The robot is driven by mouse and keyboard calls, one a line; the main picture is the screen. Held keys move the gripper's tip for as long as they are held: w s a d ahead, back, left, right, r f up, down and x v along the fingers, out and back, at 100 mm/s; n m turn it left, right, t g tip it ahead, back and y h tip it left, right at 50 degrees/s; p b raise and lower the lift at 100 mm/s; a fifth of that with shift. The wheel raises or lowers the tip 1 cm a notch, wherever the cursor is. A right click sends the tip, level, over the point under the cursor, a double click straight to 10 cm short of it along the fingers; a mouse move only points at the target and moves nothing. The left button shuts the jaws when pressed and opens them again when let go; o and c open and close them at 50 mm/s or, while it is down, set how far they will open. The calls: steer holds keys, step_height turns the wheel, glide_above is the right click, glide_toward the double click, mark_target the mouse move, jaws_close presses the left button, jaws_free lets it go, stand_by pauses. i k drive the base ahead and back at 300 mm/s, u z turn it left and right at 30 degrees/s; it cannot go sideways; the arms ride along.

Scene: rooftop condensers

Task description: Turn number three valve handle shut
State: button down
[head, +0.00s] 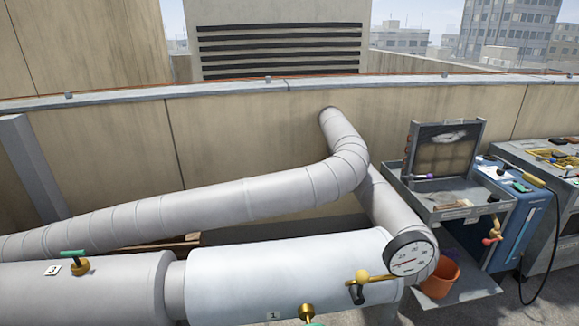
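The number three valve has a green handle (72,253) on a brass body (80,267), on the grey pipe at the lower left. A small white label reading 3 (52,270) sits just left of the body. The handle lies roughly level in the picture, close to the line of the pipe. My gripper is not in view, and nothing touches the handle.
A brass valve (307,312) near label 1 (273,315) is cut off at the bottom edge. A bent duct (200,203) runs behind. A tool cart (457,212) and orange bucket (440,278) stand right.

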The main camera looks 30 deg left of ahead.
mark_target(75, 255)
steer(key=u, duration=2.3)
steer(key=i, duration=0.65)
steer(key=u, duration=0.1)
